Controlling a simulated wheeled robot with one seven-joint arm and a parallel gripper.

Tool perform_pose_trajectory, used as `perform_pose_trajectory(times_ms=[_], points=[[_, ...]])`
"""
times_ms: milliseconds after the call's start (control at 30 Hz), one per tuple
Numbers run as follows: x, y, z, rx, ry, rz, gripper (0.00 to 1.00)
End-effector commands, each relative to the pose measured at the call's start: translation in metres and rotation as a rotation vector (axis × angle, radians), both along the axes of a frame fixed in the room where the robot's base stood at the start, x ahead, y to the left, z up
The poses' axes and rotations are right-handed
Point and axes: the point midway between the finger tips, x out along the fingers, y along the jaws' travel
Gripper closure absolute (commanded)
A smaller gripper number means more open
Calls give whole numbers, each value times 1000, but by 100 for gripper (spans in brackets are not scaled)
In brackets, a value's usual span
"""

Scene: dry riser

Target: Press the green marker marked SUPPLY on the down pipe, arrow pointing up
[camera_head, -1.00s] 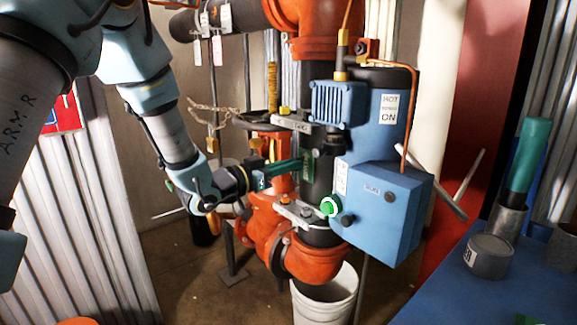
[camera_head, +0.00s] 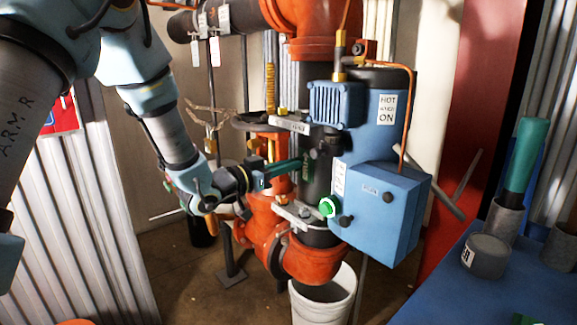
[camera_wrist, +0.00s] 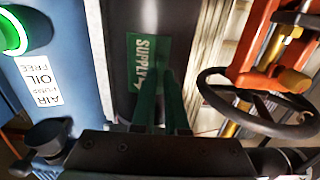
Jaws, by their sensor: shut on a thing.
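The down pipe (camera_head: 317,170) is the dark upright pipe between the red fittings and the blue pump unit. It fills the middle of the wrist view (camera_wrist: 115,60). The green SUPPLY marker (camera_wrist: 150,50) lies against or very close to the pipe face; contact cannot be told. Its word runs along the pipe, with a white arrow mark at the lower end in the wrist view, which is upside down relative to the head view. My gripper (camera_head: 299,164) reaches in from the left, its green fingers (camera_wrist: 160,92) shut on the marker and covering part of it.
A blue pump unit (camera_head: 378,215) with a lit green button (camera_head: 328,207) stands close right of the pipe. A black handwheel (camera_wrist: 257,100) and red valve body (camera_head: 262,222) are close on the other side. A white bucket (camera_head: 325,298) stands below; a blue bench (camera_head: 470,295) is at right.

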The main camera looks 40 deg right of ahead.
Motion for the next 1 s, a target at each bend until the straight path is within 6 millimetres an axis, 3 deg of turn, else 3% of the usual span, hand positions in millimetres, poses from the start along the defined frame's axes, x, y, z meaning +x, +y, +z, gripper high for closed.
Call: perform_pose_trajectory(times_ms=[67, 100, 367, 733, 1000], points=[[0, -1, 1, -2, -1, -1, 100], [0, -1, 1, -2, -1, -1, 84], [0, -1, 1, -1, -1, -1, 55], [1, 7, 0, -1, 0, 1, 54], [4, 55, -1, 0, -1, 3, 54]])
